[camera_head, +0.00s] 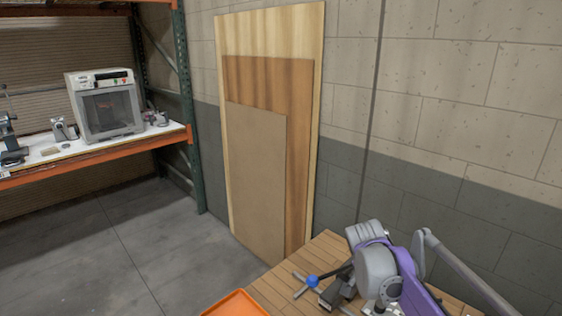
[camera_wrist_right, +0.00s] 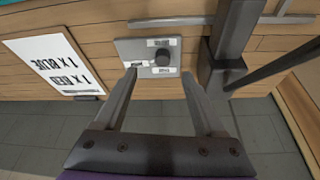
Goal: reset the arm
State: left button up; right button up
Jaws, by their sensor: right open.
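My right gripper (camera_wrist_right: 163,82) is open in the right wrist view, with nothing between its dark fingers. Beyond the fingertips is a grey plate (camera_wrist_right: 127,48) with a round black knob (camera_wrist_right: 163,57) and small white labels, by a wooden plank surface (camera_wrist_right: 100,15). The fingertips overlap the plate's lower edge in the picture; I cannot tell whether they touch it. In the head view, a purple and grey jointed mechanism shows at the lower right, over the wooden table; no clear gripper fingers can be made out there. My left gripper is in neither view.
In the head view, boards (camera_head: 255,165) lean on the wall, an orange tray (camera_head: 237,304) sits low, and an orange shelf (camera_head: 95,157) stands left.

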jog(key=s+a+f+n+t+y, duration=0.1)
jog(key=s+a+f+n, duration=0.1)
jog(key=s, duration=0.6)
jog(key=s+a+f+n+t+y, duration=0.1)
jog(key=s+a+f+n, duration=0.2)
jog(key=s+n, duration=0.3)
jog(key=s+a+f+n+t+y+p, duration=0.1)
jog(key=s+a+f+n, duration=0.2)
jog(key=s, duration=0.8)
jog(key=shift+a+f+n+y, duration=0.2)
jog(key=shift+a+n+y, duration=0.2)
jog(key=shift+a, duration=0.4)
